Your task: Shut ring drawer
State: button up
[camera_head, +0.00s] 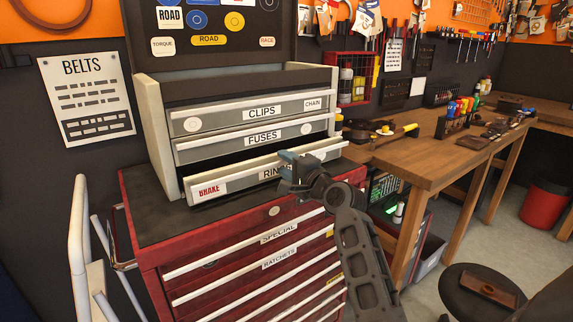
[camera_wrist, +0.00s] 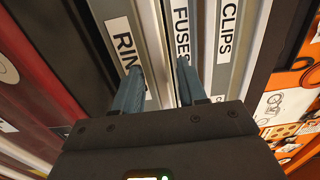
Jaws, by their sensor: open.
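The ring drawer (camera_head: 232,180) is the lowest of three drawers in the grey top chest, and it stands pulled out beyond the clips drawer (camera_head: 220,118) and the fuses drawer (camera_head: 220,146). Its label is partly hidden behind my gripper (camera_head: 288,160). My gripper is at the front of the ring drawer. In the wrist view, the open fingers (camera_wrist: 158,85) point toward the drawer fronts, one by the ring label (camera_wrist: 122,48) and one by the fuses label (camera_wrist: 182,42). Nothing is between them. I cannot tell whether a finger touches the drawer.
The red tool cabinet (camera_head: 150,262) stands below the chest, with a black top. A wooden workbench (camera_head: 440,145) with tools is at the right. A dark round stool (camera_head: 470,290) and a red bin (camera_head: 545,203) stand on the floor. A white rail (camera_head: 78,240) is at the left.

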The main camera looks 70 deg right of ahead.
jog(key=shift+c, duration=0.2)
grip_shut()
dwell(0.4)
